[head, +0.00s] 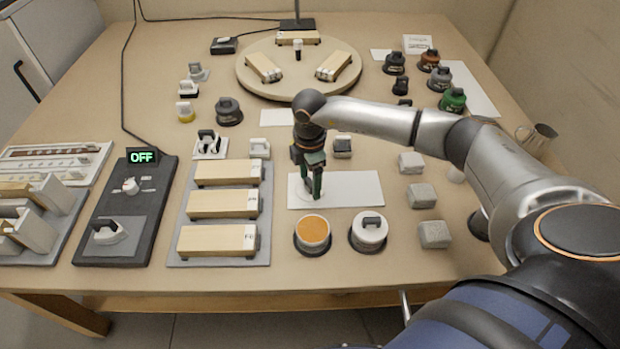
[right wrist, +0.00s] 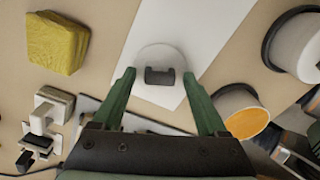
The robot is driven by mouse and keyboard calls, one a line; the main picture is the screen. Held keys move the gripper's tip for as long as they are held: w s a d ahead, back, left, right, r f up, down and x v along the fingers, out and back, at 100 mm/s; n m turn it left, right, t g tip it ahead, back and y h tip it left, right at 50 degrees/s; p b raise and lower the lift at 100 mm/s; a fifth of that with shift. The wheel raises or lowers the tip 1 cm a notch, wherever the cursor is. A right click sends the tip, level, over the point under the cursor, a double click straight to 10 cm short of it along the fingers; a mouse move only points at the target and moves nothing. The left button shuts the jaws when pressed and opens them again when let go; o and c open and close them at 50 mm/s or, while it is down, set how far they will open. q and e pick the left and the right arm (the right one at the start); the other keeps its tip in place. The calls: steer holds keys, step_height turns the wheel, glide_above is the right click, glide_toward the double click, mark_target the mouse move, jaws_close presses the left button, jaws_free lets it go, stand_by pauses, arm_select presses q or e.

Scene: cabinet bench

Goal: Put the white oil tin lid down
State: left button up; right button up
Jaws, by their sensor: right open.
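The white oil tin lid, a round pale disc with a dark grip (right wrist: 160,76), lies on the white sheet (head: 355,190) in the right wrist view. In the head view it is mostly hidden by my right gripper (head: 314,186). The gripper points down over the sheet. Its green fingers (right wrist: 160,98) are open, one on each side of the lid, with gaps between them and the grip. An open tin with orange contents (head: 313,232) stands just in front of the sheet. My left gripper is not in view.
A white-topped tin with a dark grip (head: 368,232) stands right of the open tin. Grey blocks (head: 422,195) stand right of the sheet. A grey tray with wooden-topped stones (head: 222,204) is on the left. The sheet's right part is clear.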

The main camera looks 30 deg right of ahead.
mark_target(310, 182)
step_height(310, 182, up, 12)
steer(key=shift+r+p, duration=0.15)
steer(key=shift+p, duration=0.2)
stand_by(0.5)
